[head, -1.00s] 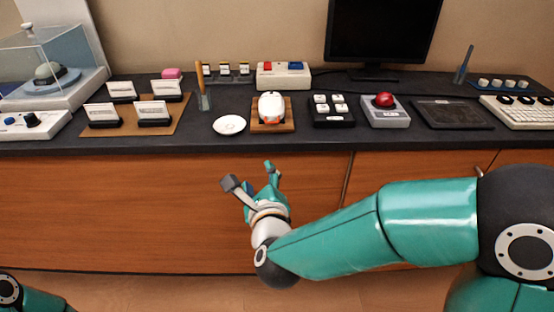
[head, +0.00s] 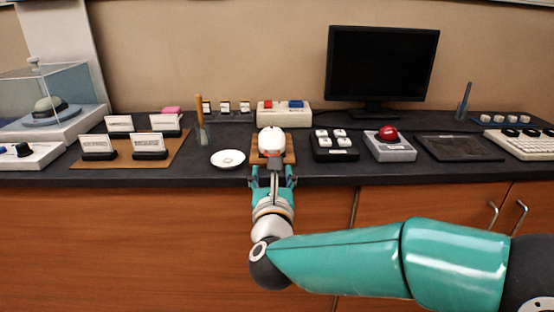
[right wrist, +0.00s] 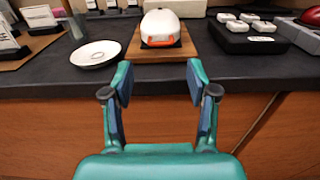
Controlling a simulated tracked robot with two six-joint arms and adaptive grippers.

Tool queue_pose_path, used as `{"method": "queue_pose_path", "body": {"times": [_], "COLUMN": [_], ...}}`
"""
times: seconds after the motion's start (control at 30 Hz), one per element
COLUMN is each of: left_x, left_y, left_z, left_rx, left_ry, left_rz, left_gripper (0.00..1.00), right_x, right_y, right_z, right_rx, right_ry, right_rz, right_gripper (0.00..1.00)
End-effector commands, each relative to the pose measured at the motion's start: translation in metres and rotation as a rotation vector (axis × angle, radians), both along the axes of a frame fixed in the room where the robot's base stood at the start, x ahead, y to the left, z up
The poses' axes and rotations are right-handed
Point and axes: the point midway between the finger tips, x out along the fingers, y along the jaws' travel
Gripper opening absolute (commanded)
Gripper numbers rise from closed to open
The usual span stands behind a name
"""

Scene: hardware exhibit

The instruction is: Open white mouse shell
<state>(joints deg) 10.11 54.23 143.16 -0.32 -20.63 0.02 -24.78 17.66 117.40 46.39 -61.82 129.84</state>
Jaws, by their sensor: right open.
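The white mouse (head: 271,140) sits on a wooden board (head: 289,151) near the counter's front edge. In the right wrist view the white mouse (right wrist: 160,25) shows its near end, with an orange-red piece (right wrist: 159,41) low on it, above the board (right wrist: 185,50). My right gripper (head: 273,172) is just in front of the board, pointing at the mouse. In the right wrist view its two fingers (right wrist: 158,82) are spread wide and empty, short of the mouse and apart from it. My left gripper is not in view.
A small white dish (head: 228,158) lies left of the board. A black block with white keys (head: 334,146) and a grey box with a red button (head: 390,146) stand to the right. A white box with red and blue switches (head: 284,114) is behind. Card holders (head: 150,147) stand further left.

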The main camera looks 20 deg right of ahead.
Motion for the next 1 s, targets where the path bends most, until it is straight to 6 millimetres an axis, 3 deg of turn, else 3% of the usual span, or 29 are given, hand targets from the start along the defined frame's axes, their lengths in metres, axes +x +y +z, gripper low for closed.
{"method": "queue_pose_path", "body": {"times": [0.1, 0.33, 0.77, 1.0], "left_x": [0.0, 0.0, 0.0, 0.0], "left_y": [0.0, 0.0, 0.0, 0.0], "left_z": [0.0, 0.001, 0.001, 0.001], "left_rx": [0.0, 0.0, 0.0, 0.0], "left_ry": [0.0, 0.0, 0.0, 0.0], "left_rz": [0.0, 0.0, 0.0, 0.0], "left_gripper": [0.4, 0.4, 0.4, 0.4], "right_x": [0.025, 0.056, 0.065, 0.065], "right_y": [-0.008, -0.017, -0.02, -0.02], "right_z": [-0.001, -0.001, -0.001, 0.0], "right_rx": [-0.001, -0.002, -0.002, -0.002], "right_ry": [0.0, 0.002, 0.001, 0.001], "right_rz": [-0.004, -0.002, -0.001, -0.001], "right_gripper": [0.58, 0.58, 0.58, 0.2]}}
